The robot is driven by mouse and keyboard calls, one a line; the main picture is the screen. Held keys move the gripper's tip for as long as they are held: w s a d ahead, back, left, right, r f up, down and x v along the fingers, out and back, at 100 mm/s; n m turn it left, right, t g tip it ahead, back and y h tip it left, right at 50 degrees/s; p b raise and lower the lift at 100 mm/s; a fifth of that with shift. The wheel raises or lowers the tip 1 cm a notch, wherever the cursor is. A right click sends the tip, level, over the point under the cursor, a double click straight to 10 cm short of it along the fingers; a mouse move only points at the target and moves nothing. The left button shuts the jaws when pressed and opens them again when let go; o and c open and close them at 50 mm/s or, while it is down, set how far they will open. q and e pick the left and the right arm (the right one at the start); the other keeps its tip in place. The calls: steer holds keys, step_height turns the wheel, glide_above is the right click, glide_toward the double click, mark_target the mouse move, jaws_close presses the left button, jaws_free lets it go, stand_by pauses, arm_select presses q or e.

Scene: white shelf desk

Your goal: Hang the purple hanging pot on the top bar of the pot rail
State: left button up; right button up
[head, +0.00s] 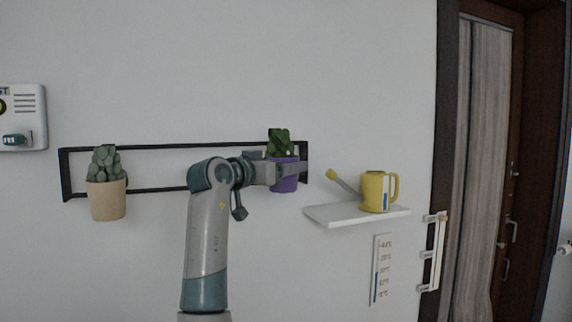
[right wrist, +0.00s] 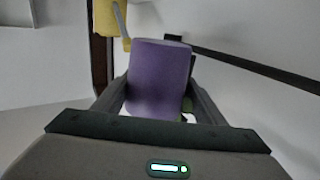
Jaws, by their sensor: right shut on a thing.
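The purple hanging pot (head: 286,183) with a green plant is at the right end of the black pot rail (head: 190,146) in the head view. My right gripper (head: 294,169) is shut on it. In the right wrist view the purple pot (right wrist: 158,75) sits between the two fingers of my right gripper (right wrist: 158,98). A dark bar of the rail (right wrist: 245,63) passes behind and to the right of the pot there. I cannot tell whether the pot touches the top bar; its hook is hidden. My left gripper is not in view.
A beige pot (head: 107,200) with a plant hangs at the rail's left end. A yellow watering can (head: 374,192) stands on a small white shelf (head: 345,214) just right of the rail. The rail between the pots is free of other pots.

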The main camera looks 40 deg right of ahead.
steer(key=shift+w+d+r+p, duration=0.15)
steer(key=shift+w+p, duration=0.15)
steer(key=shift+w, duration=0.25)
steer(key=shift+w+d+p, duration=0.1)
steer(key=shift+w+p, duration=0.15)
steer(key=shift+w, duration=0.3)
steer(key=shift+f+b, duration=0.95)
steer(key=shift+f, duration=0.4)
steer(key=o, duration=1.5)
steer(key=shift+c, duration=0.2)
steer(key=shift+a+f, duration=0.1)
steer(key=shift+f, duration=0.05)
